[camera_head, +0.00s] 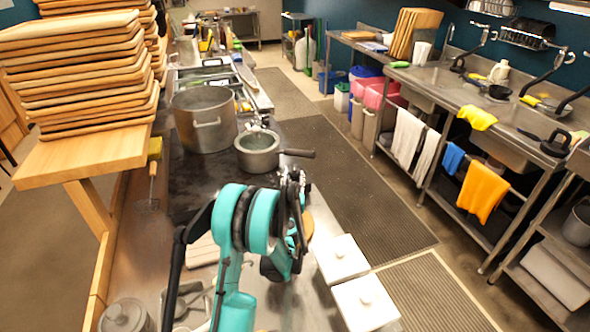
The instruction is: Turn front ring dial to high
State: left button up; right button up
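A dark cooktop (190,178) is set into the steel counter. A large steel pot (208,135) stands towards its back, and a smaller saucepan (257,160) stands in front and to the right, its dark handle pointing right. I cannot make out the front ring dial; my teal arm covers part of the counter's right edge. My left gripper (294,178) is at that edge, just below the saucepan handle and apart from the large pot. Its fingers are small and partly hidden, so I cannot tell whether they are open or shut. My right gripper is not in view.
Two white lidded containers (342,259) stand at the counter's right edge. Stacked wooden trays (85,70) rise at upper left. A grey lidded pot (124,317) is at lower left. The matted aisle (345,190) is clear. A sink bench (480,110) with towels runs along the right.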

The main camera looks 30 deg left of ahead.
aim_at(294, 171)
pick_arm(q)
jog(key=b+x, duration=0.1)
jog(key=x, duration=0.5)
jog(key=shift+w, duration=0.15)
grip_shut()
